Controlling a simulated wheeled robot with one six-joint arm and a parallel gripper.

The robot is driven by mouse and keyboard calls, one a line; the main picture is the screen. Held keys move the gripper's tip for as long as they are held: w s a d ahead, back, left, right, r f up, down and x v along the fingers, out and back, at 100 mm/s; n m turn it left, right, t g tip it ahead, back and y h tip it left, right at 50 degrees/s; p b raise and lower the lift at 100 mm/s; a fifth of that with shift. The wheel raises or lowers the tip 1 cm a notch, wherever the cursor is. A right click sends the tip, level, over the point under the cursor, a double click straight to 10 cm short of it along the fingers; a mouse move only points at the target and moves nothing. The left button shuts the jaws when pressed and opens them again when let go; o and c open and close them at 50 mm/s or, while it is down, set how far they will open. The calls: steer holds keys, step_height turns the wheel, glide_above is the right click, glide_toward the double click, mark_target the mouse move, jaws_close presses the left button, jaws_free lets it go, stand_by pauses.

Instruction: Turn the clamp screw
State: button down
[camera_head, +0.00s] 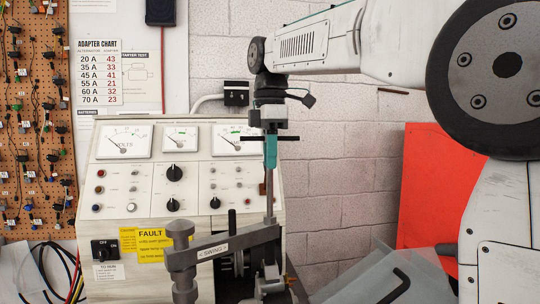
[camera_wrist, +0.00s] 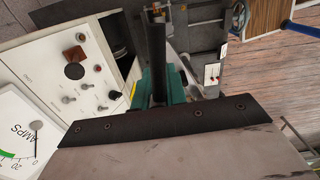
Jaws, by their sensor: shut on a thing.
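The clamp screw (camera_head: 269,200) is a thin upright dark rod at the right end of a grey arm marked "SWING" (camera_head: 240,239). My gripper (camera_head: 270,162) is above that arm, with its teal fingers pointing down and shut on the upper part of the screw. In the wrist view the teal fingers of my gripper (camera_wrist: 157,95) stand on both sides of the dark screw (camera_wrist: 157,50), which runs away from the camera. The screw's top end is hidden between the fingers. Metal parts (camera_head: 270,275) sit below the arm and are only partly visible.
A test bench panel (camera_head: 145,180) with dials and knobs stands close behind and left of the screw. A thick grey post (camera_head: 181,245) holds the swing arm's left end. A red panel (camera_head: 425,190) leans at the right. A pegboard (camera_head: 35,110) hangs at the left.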

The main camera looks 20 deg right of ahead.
steer(key=shift+n, duration=0.6)
steer(key=c, duration=1.4)
jaws_free()
steer(key=shift+c, duration=0.2)
steer(key=shift+r, duration=0.1)
step_height(320, 180, up, 8)
steer(key=shift+f, duration=0.2)
